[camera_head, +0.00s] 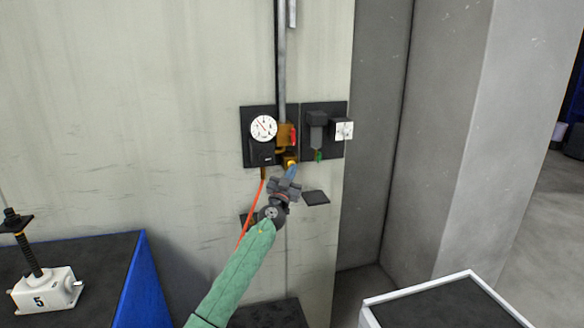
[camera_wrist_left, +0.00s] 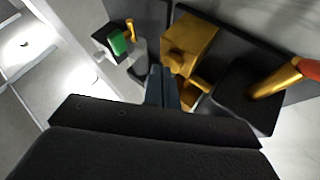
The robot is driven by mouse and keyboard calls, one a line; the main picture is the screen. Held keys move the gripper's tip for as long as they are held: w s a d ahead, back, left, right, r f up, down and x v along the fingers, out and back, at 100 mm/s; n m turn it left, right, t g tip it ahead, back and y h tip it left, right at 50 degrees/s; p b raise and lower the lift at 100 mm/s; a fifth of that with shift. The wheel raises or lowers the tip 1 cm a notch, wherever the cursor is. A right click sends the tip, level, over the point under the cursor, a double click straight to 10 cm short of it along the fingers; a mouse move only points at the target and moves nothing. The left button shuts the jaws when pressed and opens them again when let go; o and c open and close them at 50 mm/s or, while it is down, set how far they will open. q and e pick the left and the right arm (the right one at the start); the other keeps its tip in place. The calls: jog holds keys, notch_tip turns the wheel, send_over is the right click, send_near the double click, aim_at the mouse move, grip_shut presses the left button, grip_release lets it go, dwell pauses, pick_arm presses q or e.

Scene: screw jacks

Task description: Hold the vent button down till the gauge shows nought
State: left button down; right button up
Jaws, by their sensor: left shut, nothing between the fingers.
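The round white gauge (camera_head: 263,128) is on a dark panel on the pale wall. Its red needle slants across the dial, but the figures are too small to read. A small yellow part (camera_head: 291,162) sits below the brass block (camera_head: 287,138); I cannot tell for certain that it is the vent button. My left gripper (camera_head: 291,173) is shut and empty, its fingertips right at this yellow part. In the left wrist view, the shut fingertips (camera_wrist_left: 161,75) are beside the brass block (camera_wrist_left: 192,42); contact is unclear. My right gripper is not in view.
A green-tipped fitting (camera_head: 318,156) hangs on the panel to the right. An orange hose (camera_head: 252,208) runs down behind my left arm. A screw jack (camera_head: 48,290) marked 5 stands on a table at left. A white-rimmed tray (camera_head: 480,276) is at lower right.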

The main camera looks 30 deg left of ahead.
pick_arm(q)
jog(key=shift+w+a, duration=0.2)
jog(key=shift+a, duration=0.05)
dwell(0.5)
jog(key=shift+d, duration=0.1)
dwell(1.8)
jog(key=shift+s+d, duration=0.6)
jog(key=shift+d, duration=0.1)
jog(key=s+d+p, duration=0.1)
jog(key=s+d, duration=0.2)
jog(key=shift+s+d+p, duration=0.1)
jog(key=shift+d+p, duration=0.2)
jog(key=shift+p, duration=0.1)
dwell(0.5)
